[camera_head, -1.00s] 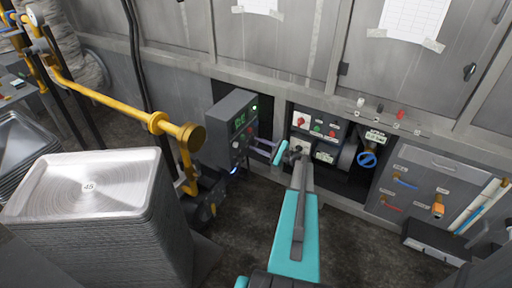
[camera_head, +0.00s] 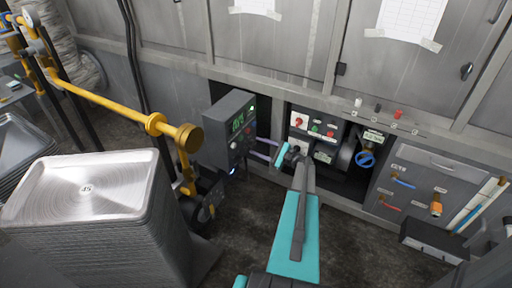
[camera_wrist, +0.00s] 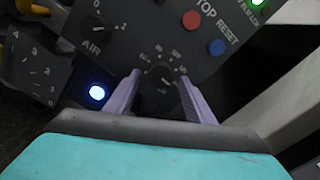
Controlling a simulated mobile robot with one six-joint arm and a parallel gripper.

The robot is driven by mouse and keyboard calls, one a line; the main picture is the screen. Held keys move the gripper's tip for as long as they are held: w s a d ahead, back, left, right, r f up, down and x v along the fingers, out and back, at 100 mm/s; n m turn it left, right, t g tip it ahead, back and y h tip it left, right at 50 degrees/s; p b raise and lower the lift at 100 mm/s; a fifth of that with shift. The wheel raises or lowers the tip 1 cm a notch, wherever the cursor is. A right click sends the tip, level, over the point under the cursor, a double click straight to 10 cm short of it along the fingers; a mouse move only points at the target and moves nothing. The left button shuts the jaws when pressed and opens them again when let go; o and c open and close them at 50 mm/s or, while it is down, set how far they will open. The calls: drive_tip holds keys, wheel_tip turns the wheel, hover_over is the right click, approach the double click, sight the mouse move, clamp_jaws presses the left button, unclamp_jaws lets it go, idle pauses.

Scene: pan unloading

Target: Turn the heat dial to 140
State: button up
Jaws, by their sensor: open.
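The dark grey control box (camera_head: 229,130) stands left of centre in the head view, with green digits on its display (camera_head: 238,121) too small to read surely. In the wrist view, the dark heat dial (camera_wrist: 163,81) sits in a ring of numbers. I cannot read its exact setting. My gripper (camera_wrist: 159,84) is open, with one lavender finger on each side of the dial. Contact with the dial cannot be told. In the head view my gripper (camera_head: 254,147) reaches left to the box's front, its fingertips partly hidden.
The AIR dial (camera_wrist: 99,27) is up left of the heat dial. A red STOP button (camera_wrist: 191,19) and blue RESET button (camera_wrist: 217,47) are up right. A blue light (camera_wrist: 97,93) glows left of the fingers. A stack of pans (camera_head: 85,190) stands at left, below a yellow pipe (camera_head: 100,99).

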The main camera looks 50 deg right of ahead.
drive_tip(key=v, duration=1.1)
drive_tip(key=shift+s, duration=0.4)
